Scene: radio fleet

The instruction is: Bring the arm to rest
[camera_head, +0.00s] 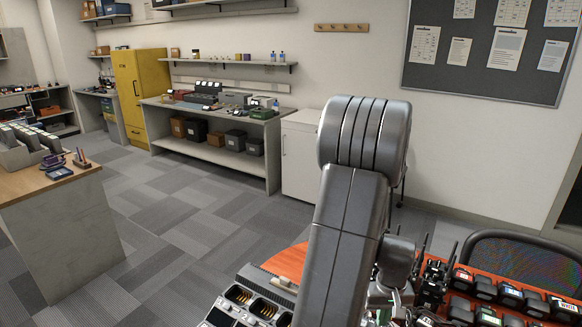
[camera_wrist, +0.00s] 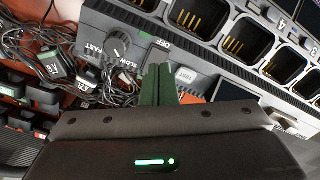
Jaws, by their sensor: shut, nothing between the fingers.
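My arm (camera_head: 345,220) rises in front of the head camera, bent at a grey joint, and covers the middle of that view. In the wrist view my gripper (camera_wrist: 157,72) is shut, with its greenish fingers together and nothing between them. The fingertips are over or close to the front panel of a charger (camera_wrist: 205,62), near the "OFF" and "TEST" labels; I cannot tell whether they touch it. A dark knob (camera_wrist: 118,47) marked slow and fast is just left of them. The gripper is hard to make out in the head view.
The charger's empty bays (camera_head: 255,303) show left of my arm on an orange-topped table (camera_head: 290,260). Radios and batteries (camera_head: 490,290) crowd its right side. Tangled cables (camera_wrist: 90,75) lie beside the charger. A wooden-topped counter (camera_head: 45,183) stands left; open carpet (camera_head: 170,210) lies between.

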